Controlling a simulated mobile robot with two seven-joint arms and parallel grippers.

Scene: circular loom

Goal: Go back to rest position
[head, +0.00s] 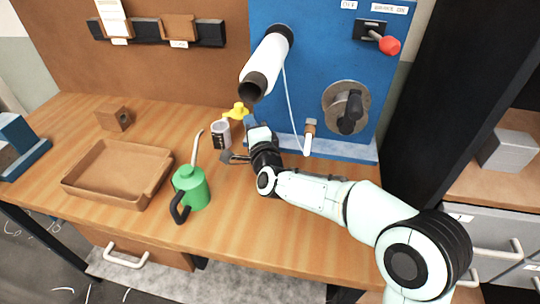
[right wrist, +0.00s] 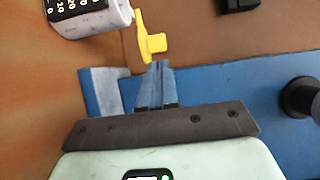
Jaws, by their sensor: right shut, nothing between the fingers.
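The can also shows at that view's top left (right wrist: 90,12). My right arm reaches in from the lower right, bent at the wrist. My left gripper is out of view.
A green oil can (head: 190,188) and a brown tray (head: 75,184) stand left of the gripper. The blue panel (head: 305,80) carries a white cylinder (head: 266,62), a dark knob (head: 347,110) and a red-knobbed lever (head: 388,45). The front right bench is largely clear.

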